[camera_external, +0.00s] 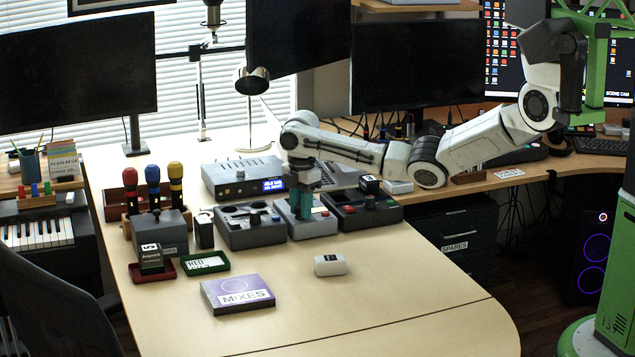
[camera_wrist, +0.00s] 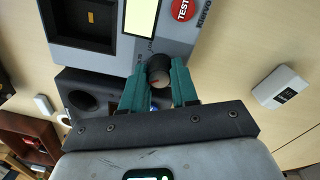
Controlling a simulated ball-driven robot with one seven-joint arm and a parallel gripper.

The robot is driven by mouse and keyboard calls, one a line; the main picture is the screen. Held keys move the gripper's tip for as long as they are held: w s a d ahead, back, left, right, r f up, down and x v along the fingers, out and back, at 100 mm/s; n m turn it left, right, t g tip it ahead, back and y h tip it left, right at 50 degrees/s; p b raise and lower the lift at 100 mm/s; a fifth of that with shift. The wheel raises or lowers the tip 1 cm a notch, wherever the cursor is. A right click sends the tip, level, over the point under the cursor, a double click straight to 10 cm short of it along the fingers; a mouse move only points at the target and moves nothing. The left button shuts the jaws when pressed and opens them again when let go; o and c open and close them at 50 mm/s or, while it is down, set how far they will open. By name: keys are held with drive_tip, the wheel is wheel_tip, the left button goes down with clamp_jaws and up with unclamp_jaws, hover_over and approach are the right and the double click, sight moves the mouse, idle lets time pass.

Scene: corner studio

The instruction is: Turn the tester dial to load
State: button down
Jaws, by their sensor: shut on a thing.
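The tester (camera_external: 318,226) is a light grey box in the middle of a row of devices on the desk. In the wrist view the tester (camera_wrist: 178,48) shows a pale yellow panel, a dark recess and a red TEST button (camera_wrist: 183,9). Its dial (camera_wrist: 158,68) is a round dark knob with a small red mark near its lower left. My gripper (camera_wrist: 158,84) has teal fingers shut on the dial, one on each side. In the external view my gripper (camera_external: 301,203) points down onto the tester and hides the dial.
A grey device (camera_external: 249,235) stands close left and a dark device (camera_external: 376,216) close right. A box with a blue display (camera_external: 240,178) is behind. A white block (camera_external: 330,265) and a MIXES case (camera_external: 238,295) lie in front. The desk's front right is clear.

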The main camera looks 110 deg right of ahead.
drive_tip(key=m+p, duration=0.2)
drive_tip(key=m, duration=0.1)
drive_tip(key=shift+w+r+m, duration=0.1)
drive_tip(key=shift+r+m, duration=0.05)
drive_tip(key=shift+m, duration=0.25)
drive_tip(key=m+p, duration=0.1)
drive_tip(key=m, duration=0.3)
drive_tip(key=shift+p, duration=0.3)
drive_tip(key=m, duration=0.4)
drive_tip(key=shift+m, duration=1.9)
drive_tip(key=shift+d, duration=0.1)
drive_tip(key=c, duration=0.8)
unclamp_jaws()
drive_tip(key=shift+c, duration=0.2)
wheel_tip(320, 180, up, 11)
drive_tip(key=shift+f+p, duration=0.2)
drive_tip(key=shift+p, duration=0.25)
drive_tip(key=shift+w, duration=0.1)
